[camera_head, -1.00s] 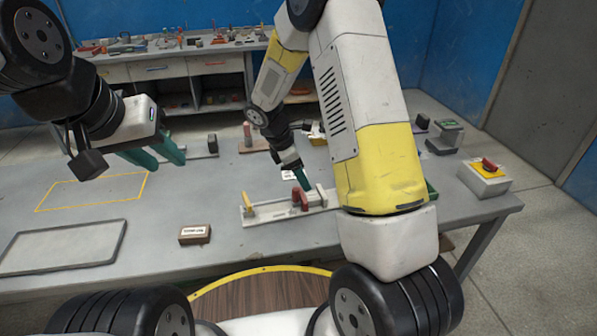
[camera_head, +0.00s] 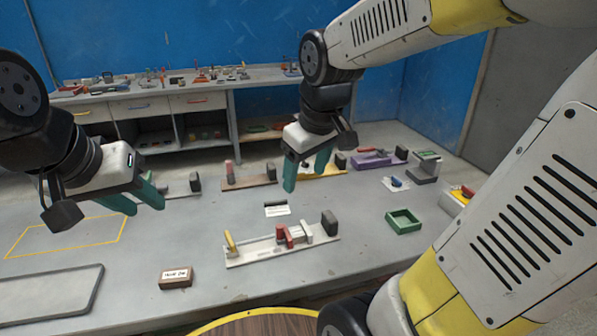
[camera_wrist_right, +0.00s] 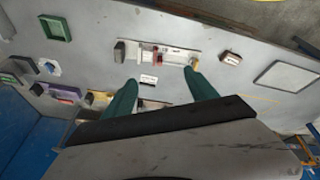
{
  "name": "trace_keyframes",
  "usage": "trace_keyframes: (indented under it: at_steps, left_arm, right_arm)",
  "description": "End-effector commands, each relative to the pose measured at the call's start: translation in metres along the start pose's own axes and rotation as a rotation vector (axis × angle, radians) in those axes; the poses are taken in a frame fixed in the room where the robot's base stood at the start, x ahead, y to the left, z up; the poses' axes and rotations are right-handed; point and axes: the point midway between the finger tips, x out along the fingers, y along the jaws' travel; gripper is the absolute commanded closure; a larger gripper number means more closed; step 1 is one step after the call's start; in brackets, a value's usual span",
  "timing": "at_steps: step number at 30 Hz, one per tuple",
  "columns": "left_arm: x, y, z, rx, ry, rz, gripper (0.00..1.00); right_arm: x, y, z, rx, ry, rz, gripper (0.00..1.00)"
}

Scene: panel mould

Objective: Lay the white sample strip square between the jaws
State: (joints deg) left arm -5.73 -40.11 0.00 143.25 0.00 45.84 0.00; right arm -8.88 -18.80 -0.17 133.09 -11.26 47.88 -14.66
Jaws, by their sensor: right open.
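A pale fixture (camera_head: 262,250) lies on the table with a yellow piece (camera_head: 231,241) at its left, red jaws (camera_head: 284,236) in the middle and a dark block (camera_head: 329,222) at its right. A whitish piece (camera_head: 306,232) is beside the red jaws; I cannot tell whether it is the sample strip or how square it lies. My right gripper (camera_head: 306,172) is open and empty, raised above and behind the fixture. The fixture also shows beyond its fingers in the right wrist view (camera_wrist_right: 180,56). My left gripper (camera_head: 136,203) is open and empty over the left part of the table.
A white label card (camera_head: 277,209) lies behind the fixture. A small brown labelled box (camera_head: 176,278), a grey tray (camera_head: 45,300) and a green tray (camera_head: 404,222) stand around it. Other fixtures, one purple (camera_head: 378,160), line the back edge. A yellow outline marks bare table at left.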

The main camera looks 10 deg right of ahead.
Motion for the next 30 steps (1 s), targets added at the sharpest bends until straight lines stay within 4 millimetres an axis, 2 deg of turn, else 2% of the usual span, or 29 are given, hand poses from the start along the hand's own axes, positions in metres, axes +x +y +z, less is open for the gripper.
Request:
trace_keyframes:
  at_steps: [1,3,9,14,30]
  left_arm:
    - [0.0,0.0,0.0,0.0,0.0,0.0,0.65]
    - [0.0,0.0,0.0,0.0,0.0,0.0,0.65]
    - [0.0,0.0,0.0,0.0,0.0,0.0,0.65]
    - [0.0,0.0,0.0,0.0,0.0,0.0,0.65]
    - [0.0,0.0,0.0,0.0,0.0,0.0,0.65]
  right_arm:
    - [-0.014,-0.005,0.011,0.085,0.051,-0.006,0.34]
    - [-0.028,-0.014,0.023,0.198,0.109,-0.022,0.34]
    - [-0.047,-0.032,0.044,0.406,0.217,-0.066,0.34]
    - [-0.051,-0.036,0.048,0.453,0.239,-0.079,0.34]
    - [-0.051,-0.036,0.048,0.452,0.238,-0.079,0.34]
